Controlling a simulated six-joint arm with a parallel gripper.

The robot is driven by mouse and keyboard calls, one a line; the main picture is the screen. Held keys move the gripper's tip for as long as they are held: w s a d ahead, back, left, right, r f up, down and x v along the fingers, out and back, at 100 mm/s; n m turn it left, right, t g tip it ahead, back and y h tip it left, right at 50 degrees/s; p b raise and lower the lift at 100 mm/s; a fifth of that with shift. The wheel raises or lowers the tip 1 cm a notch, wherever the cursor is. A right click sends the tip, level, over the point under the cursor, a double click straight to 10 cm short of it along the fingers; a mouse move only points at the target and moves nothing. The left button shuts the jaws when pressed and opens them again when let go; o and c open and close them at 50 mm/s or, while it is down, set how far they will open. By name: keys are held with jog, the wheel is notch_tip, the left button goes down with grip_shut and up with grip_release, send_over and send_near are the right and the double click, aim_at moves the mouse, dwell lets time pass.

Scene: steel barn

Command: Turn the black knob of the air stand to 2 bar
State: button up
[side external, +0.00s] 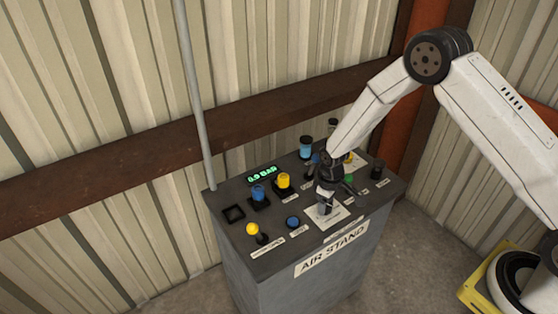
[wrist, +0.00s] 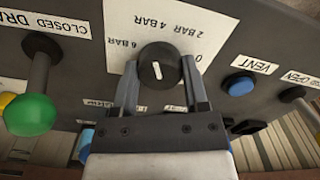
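The black knob (wrist: 158,66) of the air stand (side external: 285,278) shows in the wrist view between the two fingers of my gripper (wrist: 159,75). The fingers stand at its left and right sides, very close to it; whether both press on it I cannot tell. A short white line on its face runs nearly up and down the picture. The white dial plate (wrist: 210,18) carries upside-down marks 0, 2 BAR, 4 BAR and 6 BAR. In the side view my gripper (side external: 324,207) is down at this plate and hides the knob. The green display (side external: 262,173) seems to read 0.9 BAR.
A green-ended lever (wrist: 30,114) stands left of my gripper in the wrist view. A blue VENT button (wrist: 239,84) and another lever (wrist: 293,95) are at the right. Yellow and blue controls (side external: 283,181) crowd the panel. A grey pole (side external: 194,95) rises behind the stand.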

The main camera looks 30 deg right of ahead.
grip_shut()
jog(key=shift+m, duration=0.5)
jog(key=m, duration=0.8)
jog(key=shift+m, duration=0.3)
jog(key=o, duration=0.8)
grip_release()
